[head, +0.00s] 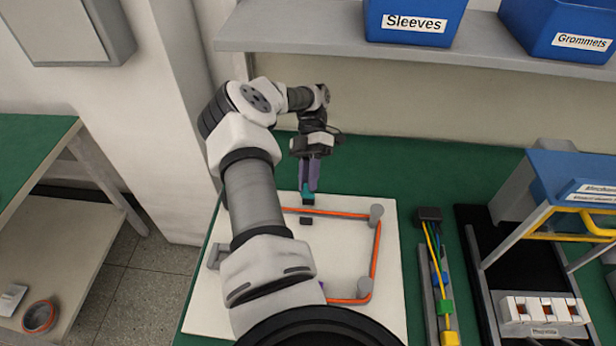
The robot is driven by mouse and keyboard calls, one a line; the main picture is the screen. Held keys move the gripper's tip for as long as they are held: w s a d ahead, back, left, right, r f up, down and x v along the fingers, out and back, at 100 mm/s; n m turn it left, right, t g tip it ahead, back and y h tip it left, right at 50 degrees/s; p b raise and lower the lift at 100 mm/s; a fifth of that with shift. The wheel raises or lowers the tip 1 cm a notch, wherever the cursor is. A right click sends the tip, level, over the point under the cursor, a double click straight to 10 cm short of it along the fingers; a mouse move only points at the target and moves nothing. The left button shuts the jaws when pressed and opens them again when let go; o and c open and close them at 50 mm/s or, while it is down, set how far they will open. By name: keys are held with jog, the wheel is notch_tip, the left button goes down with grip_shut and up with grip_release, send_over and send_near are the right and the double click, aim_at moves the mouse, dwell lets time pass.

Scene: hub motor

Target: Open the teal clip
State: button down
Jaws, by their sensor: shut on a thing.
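The teal clip (305,187) stands at the back edge of the white board (345,245), at the orange cable (345,214). My gripper (309,182) points down over it, with its purple fingers shut on the teal clip. The fingers hide part of the clip, and I cannot tell whether its top is open or closed. A dark block (308,201) sits directly below the teal part. The orange cable runs right from there, around a grey post (376,213) and down the board's right side.
A small dark block (306,221) lies on the board just in front of the clip. My arm hides the board's left part. A strip with coloured connectors (440,280) and a black rack (500,270) stand to the right. A shelf with blue bins (412,20) overhangs the back.

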dwell(0.7)
jog(key=c, duration=1.3)
grip_release()
